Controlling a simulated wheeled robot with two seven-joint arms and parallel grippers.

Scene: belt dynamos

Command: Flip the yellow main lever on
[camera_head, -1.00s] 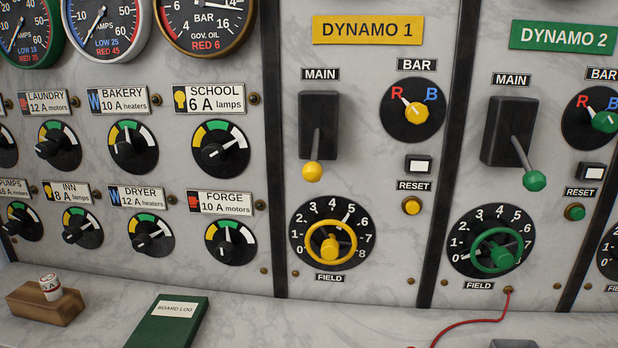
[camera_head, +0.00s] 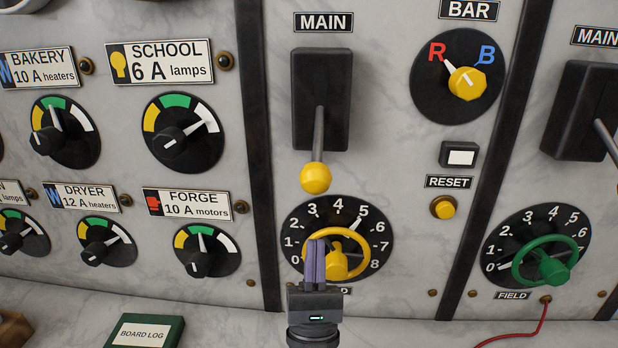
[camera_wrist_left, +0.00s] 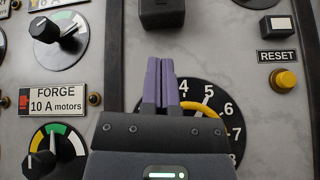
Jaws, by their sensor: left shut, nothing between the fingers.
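The yellow main lever (camera_head: 316,178) hangs down from its black housing (camera_head: 321,98), its ball knob at the lower end, in the head view. My left gripper (camera_head: 315,243) is shut and empty, pointing up, below the knob and apart from it in the picture. Its fingers overlap the left part of the yellow field wheel (camera_head: 351,271); I cannot tell if they touch it. In the left wrist view the shut fingers (camera_wrist_left: 161,62) point up toward the bottom of the black housing (camera_wrist_left: 162,14). The lever's knob does not show there. My right gripper is not in view.
The yellow bar selector (camera_head: 467,83) points to R, with the yellow reset button (camera_head: 443,207) below it. Feeder knobs (camera_head: 183,133) lie to the left. The green field wheel (camera_head: 545,260) is at the right. A green board log (camera_head: 145,331) lies on the ledge.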

